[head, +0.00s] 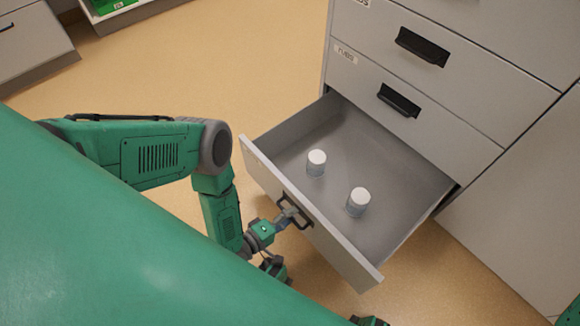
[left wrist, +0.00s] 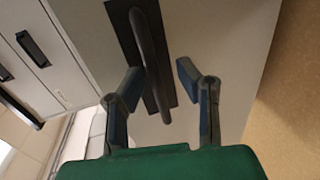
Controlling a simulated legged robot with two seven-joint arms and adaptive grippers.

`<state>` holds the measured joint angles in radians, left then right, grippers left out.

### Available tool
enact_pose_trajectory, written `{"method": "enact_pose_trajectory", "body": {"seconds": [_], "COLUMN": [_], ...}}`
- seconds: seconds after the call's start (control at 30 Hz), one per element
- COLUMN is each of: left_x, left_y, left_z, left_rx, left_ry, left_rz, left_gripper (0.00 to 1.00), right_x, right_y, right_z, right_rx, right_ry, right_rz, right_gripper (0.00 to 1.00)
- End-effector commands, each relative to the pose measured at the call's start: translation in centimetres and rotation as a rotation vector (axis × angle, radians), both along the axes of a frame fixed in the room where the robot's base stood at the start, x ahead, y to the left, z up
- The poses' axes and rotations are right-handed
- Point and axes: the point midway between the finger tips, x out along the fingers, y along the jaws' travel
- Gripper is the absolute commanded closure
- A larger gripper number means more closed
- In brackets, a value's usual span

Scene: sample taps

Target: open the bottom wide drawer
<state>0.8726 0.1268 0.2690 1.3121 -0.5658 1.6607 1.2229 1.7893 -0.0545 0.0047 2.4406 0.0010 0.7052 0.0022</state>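The bottom wide drawer (head: 340,238) is pulled well out of the grey cabinet, and its inside shows. Its dark handle (head: 293,211) is on the front panel; the handle also shows in the left wrist view (left wrist: 151,62). My left gripper (head: 287,218) is at this handle. In the left wrist view, the fingers of my left gripper (left wrist: 158,80) stand apart, one on each side of the handle bar, with visible gaps to it. My right gripper cannot be made out.
Two white-capped jars, one farther back (head: 316,162) and one nearer the front (head: 358,201), stand upright in the drawer. Two closed drawers with dark handles, the upper (head: 422,46) and lower (head: 399,100), are above it. Bare floor (head: 200,70) lies to the left.

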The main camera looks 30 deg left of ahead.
Motion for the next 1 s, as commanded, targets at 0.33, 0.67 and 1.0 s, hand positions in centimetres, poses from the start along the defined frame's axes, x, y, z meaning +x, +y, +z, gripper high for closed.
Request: {"method": "enact_pose_trajectory", "body": {"seconds": [0.33,0.67,1.0], "left_x": [0.2,0.3,0.1], "left_y": [-0.1,-0.1,0.0], "left_z": [1.9,8.1,10.2], "left_rx": [-0.004,-0.008,-0.004], "left_ry": [-0.002,-0.012,-0.004], "left_rz": [-0.001,0.0,-0.001], "left_gripper": [0.7,0.23,0.7], "right_x": [-0.1,-0.2,-0.1], "right_y": [0.0,0.0,0.0], "right_z": [0.1,0.2,0.1], "right_rx": [0.0,0.0,0.001], "right_ry": [-0.002,-0.004,-0.002], "right_rz": [0.0,0.0,0.0], "right_gripper": [0.6,0.6,0.6]}}
